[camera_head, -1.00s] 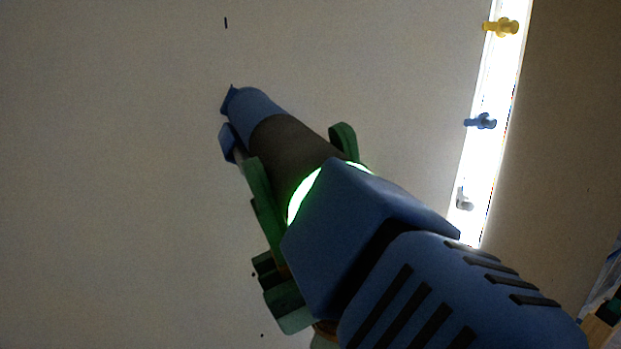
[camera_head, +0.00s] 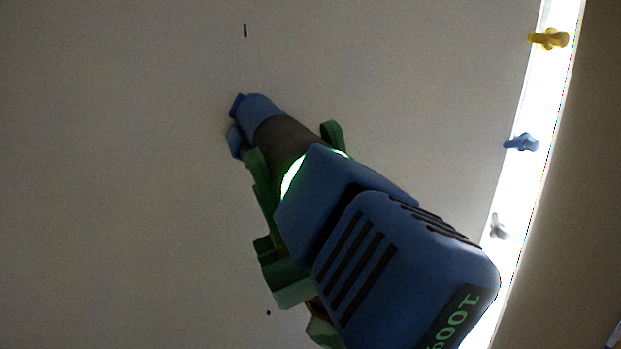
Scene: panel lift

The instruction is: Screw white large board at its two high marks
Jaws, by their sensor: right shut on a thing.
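The white large board (camera_head: 120,180) fills the left and middle of the view. A short black upright mark (camera_head: 245,30) shows on it near the top. My right gripper (camera_head: 291,146), with green fingers, is shut around the dark barrel of a blue power screwdriver (camera_head: 345,195). The screwdriver's nose points up and left at the board, below and slightly left of the mark. I cannot tell whether the nose touches the board. A screw at its tip cannot be made out. My left gripper is not in view.
A bright upright strip (camera_head: 516,190) runs along the board's right edge. A yellow peg (camera_head: 548,39), a blue peg (camera_head: 521,142) and a grey peg (camera_head: 499,228) show against it. A brown surface (camera_head: 590,180) lies beyond. A small dark dot (camera_head: 268,312) is low on the board.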

